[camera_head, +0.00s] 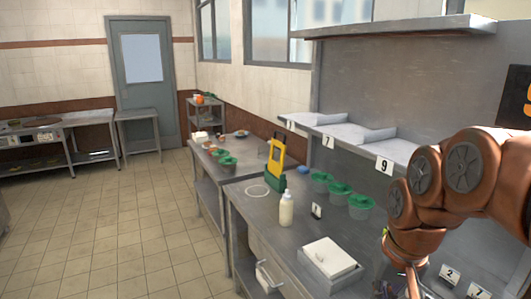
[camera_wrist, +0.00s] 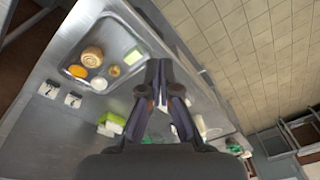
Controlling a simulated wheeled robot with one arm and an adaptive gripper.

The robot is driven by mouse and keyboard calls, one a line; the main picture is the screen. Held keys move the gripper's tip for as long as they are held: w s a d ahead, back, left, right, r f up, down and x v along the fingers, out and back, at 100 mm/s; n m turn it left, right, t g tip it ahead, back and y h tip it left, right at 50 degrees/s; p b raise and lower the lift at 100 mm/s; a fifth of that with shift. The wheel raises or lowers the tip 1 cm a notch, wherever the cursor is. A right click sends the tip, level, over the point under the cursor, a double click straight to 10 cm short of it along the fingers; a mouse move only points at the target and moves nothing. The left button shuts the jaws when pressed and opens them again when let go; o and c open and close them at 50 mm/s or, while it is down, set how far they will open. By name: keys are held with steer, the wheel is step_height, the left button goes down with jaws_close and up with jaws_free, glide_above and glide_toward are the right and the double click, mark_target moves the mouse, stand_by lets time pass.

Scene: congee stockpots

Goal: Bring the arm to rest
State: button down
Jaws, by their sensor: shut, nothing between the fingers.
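My arm is copper-coloured and folded at the right of the head view. My gripper (camera_wrist: 159,72) points away from the wrist camera; its dark fingers meet at the tips with nothing between them. In the head view its lower end is partly cut off by the bottom edge. It is above the steel counter (camera_head: 265,215), apart from the things on it as far as I can tell.
On the counter are a white-lidded box (camera_head: 328,257), a cream bottle (camera_head: 286,209), green-lidded tubs (camera_head: 340,191) and a yellow-and-green stand (camera_head: 277,156). A steel tray (camera_wrist: 104,62) holds food items. A numbered shelf (camera_head: 345,135) runs behind. The tiled floor (camera_head: 120,220) at left is clear.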

steer(key=s+a+f+n+g, duration=0.1)
steer(key=s+f, duration=0.4)
steer(key=s, duration=0.3)
steer(key=s+a+f+g, duration=0.1)
steer(key=s+f+g, duration=0.1)
steer(key=s+f, duration=0.3)
steer(key=s, duration=0.4)
steer(key=shift+a+f+n+h, duration=0.15)
steer(key=shift+n+h, duration=0.25)
steer(key=shift+s, duration=0.1)
